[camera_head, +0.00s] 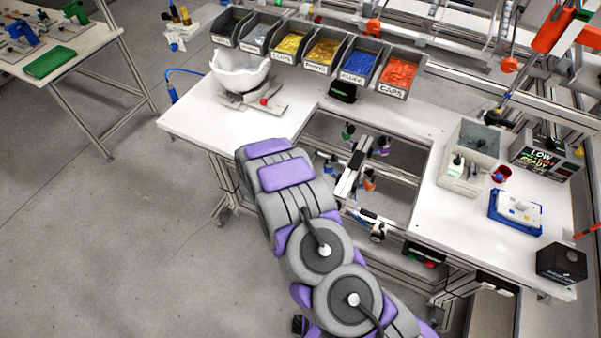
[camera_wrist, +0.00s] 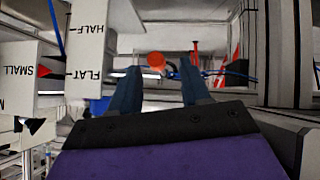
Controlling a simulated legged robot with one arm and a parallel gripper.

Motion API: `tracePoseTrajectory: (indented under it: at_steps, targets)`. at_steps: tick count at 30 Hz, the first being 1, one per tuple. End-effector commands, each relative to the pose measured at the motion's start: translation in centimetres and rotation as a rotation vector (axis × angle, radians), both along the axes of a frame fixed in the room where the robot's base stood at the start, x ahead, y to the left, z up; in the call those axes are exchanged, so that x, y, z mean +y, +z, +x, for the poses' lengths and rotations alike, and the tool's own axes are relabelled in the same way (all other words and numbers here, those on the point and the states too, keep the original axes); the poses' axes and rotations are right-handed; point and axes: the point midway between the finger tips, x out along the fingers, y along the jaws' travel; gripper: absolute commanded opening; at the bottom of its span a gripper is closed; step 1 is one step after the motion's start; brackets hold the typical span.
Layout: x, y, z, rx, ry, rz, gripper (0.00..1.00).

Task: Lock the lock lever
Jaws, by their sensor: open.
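A white helmet shell (camera_head: 240,72) sits in a holder at the left of the white workbench. A red ball knob (camera_head: 264,101) stands at the holder's front; it may be the lock lever's end, but I cannot tell surely. In the wrist view, my gripper (camera_wrist: 160,85) is open, its two dark blue fingers apart with nothing between them. An orange-red round knob (camera_wrist: 155,60) shows beyond the fingertips, roughly in line with the gap. A red upright piece (camera_wrist: 195,50) stands to its right. In the head view my arm hides my gripper.
Labelled bins (camera_head: 322,52) line the bench's back. The white workbench (camera_head: 195,122) has a wide opening in its middle. A grey box (camera_head: 470,155) stands right.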

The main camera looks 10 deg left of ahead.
Motion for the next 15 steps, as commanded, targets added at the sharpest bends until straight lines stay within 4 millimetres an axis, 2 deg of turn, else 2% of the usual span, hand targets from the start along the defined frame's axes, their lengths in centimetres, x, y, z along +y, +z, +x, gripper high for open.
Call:
tracePoseTrajectory:
  at_steps: [15]
  targets:
    - [4.6, 7.4, -7.4, -0.001, 0.004, -0.001, 0.47]
